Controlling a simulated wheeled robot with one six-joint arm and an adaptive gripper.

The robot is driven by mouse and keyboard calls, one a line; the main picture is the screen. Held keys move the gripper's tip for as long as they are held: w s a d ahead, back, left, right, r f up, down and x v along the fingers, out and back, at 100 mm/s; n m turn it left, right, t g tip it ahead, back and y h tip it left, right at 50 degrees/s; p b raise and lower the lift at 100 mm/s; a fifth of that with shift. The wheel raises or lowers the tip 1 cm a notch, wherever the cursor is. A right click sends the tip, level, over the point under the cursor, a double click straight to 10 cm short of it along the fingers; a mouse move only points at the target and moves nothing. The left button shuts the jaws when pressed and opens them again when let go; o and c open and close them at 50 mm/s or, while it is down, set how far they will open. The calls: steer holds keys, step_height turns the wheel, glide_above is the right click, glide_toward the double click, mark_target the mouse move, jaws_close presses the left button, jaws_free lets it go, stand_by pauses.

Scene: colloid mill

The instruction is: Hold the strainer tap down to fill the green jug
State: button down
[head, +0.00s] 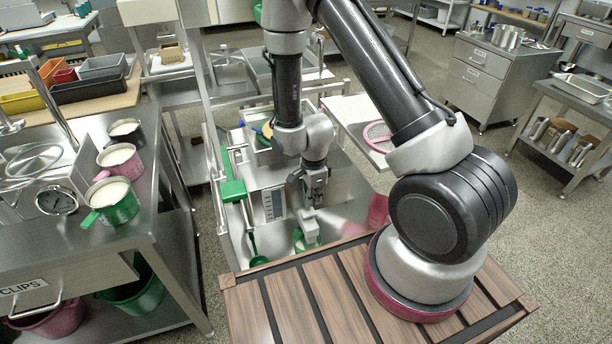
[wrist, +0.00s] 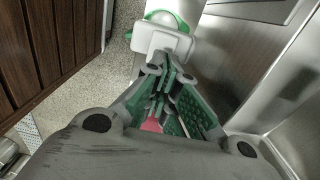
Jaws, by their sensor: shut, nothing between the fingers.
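The strainer tap shows as a pale grey block (wrist: 160,40) in the wrist view, just beyond my fingertips. In the head view the tap (head: 308,224) sits directly below my gripper (head: 313,198). My gripper is shut and empty, pointing down, with its fingertips (wrist: 170,74) at the near edge of the tap; I cannot tell whether they touch it. The green jug (head: 300,241) is under the tap, mostly hidden by it, with something pale inside. Its green rim (wrist: 163,16) shows behind the tap in the wrist view.
A steel counter at left holds a green jug (head: 112,201), a pink jug (head: 120,161) and a dark jug (head: 126,131), each with white contents. A green-handled lever (head: 233,191) stands left of the tap. A pink strainer (head: 378,135) lies on a pale surface at right.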

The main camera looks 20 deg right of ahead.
mark_target(313, 210)
step_height(313, 210, up, 10)
steer(key=shift+f, duration=0.15)
stand_by(0.6)
